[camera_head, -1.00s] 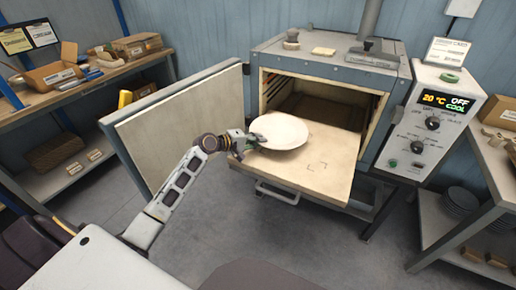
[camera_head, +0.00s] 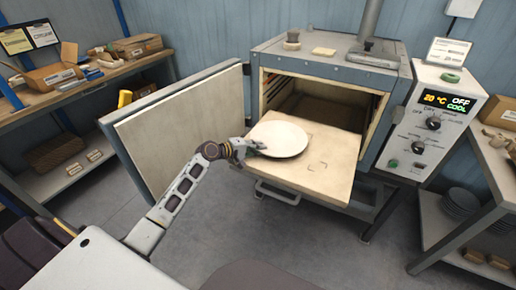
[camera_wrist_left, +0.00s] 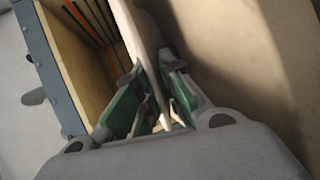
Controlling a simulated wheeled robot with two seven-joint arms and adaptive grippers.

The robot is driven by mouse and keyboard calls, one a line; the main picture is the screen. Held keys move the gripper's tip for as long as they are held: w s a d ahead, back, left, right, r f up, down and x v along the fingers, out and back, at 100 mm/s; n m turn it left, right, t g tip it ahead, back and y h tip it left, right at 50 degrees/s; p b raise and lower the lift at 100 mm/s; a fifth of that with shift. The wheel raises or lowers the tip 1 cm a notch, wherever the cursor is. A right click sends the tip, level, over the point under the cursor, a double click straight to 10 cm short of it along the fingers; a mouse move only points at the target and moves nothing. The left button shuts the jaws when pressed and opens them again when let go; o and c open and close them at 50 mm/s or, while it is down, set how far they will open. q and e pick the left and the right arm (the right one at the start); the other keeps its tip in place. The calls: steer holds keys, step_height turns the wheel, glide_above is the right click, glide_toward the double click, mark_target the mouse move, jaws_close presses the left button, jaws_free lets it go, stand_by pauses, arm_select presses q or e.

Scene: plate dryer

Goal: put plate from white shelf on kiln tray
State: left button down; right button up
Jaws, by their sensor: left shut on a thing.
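A white round plate (camera_head: 280,139) is at the kiln tray (camera_head: 318,180), which is pulled out of the open kiln. My left gripper (camera_head: 247,147) is shut on the plate's near left rim. In the left wrist view the plate (camera_wrist_left: 147,45) shows edge-on between the green finger pads of my gripper (camera_wrist_left: 155,105). The plate looks nearly flat over the tray's left part; I cannot tell whether it touches the tray. My right gripper is not in view.
The open kiln door (camera_head: 180,115) stands left of the tray, close to my left arm. The control box (camera_head: 432,125) reads 20 °C. A shelf (camera_head: 455,215) at right holds stacked plates (camera_head: 460,203). The tray's front right part is clear.

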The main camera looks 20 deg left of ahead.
arm_select(q)
steer(key=c, duration=1.8)
jaws_free()
steer(key=shift+c, duration=0.2)
steer(key=v, duration=1.2)
